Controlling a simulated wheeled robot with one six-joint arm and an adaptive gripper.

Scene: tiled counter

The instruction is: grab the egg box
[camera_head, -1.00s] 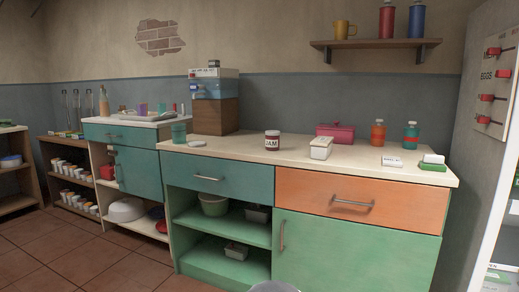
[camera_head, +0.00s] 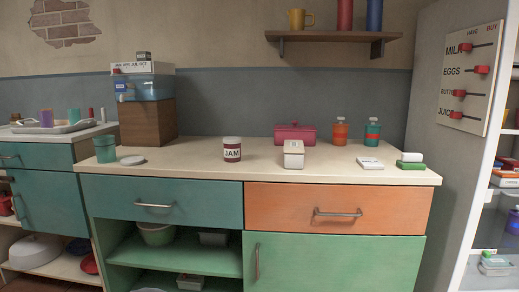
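No thing in view is clearly marked as an egg box. A small cream lidded box (camera_head: 293,154) stands on the counter, right of the jam jar (camera_head: 232,149). I cannot tell what it holds. A pink lidded box (camera_head: 295,134) stands behind it. At the right edge, a clear container (camera_head: 496,265) with a green label sits low in a white shelved unit, partly cut off by the frame. I cannot tell whether it is the egg box. My gripper is not in view.
The counter (camera_head: 200,162) stands above a teal drawer, an orange drawer (camera_head: 335,208) and a green door. Orange and teal bottles, a white card and a green-and-white block stand on its right. A "HAVE/BUY" board (camera_head: 470,78) with an EGGS slider hangs beside the shelved unit.

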